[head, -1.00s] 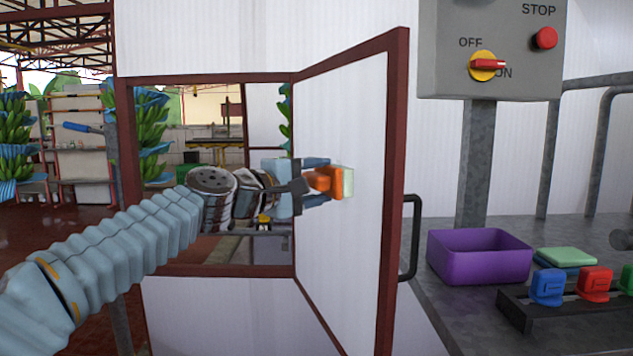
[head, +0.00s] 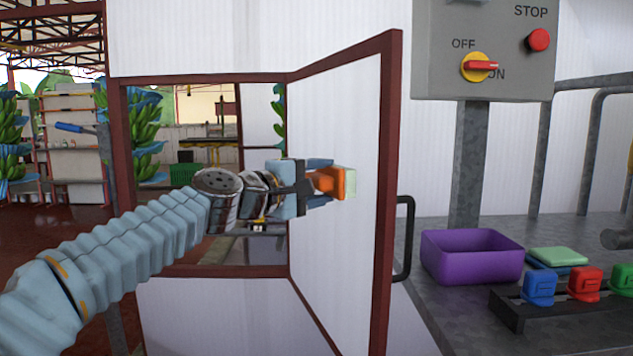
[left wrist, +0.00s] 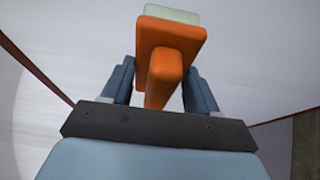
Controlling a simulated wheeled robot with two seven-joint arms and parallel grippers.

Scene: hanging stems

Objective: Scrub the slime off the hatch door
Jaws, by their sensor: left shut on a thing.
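The hatch door (head: 340,256) is a white panel with a dark red frame, swung open beside the hatch opening. My left gripper (head: 318,181) is in front of its inner face, shut on the handle of an orange scrubber (head: 339,183). A pale green pad (head: 350,181) shows on the scrubber's far side, at or very near the door; I cannot tell if it touches. In the left wrist view the orange scrubber (left wrist: 172,38) sits between the fingers, with the pad (left wrist: 172,13) beyond it. I make out no clear slime; the scrubber hides part of the door. My right gripper is not in view.
A control box (head: 440,50) stands above. Banana bunches (head: 146,140) hang at left.

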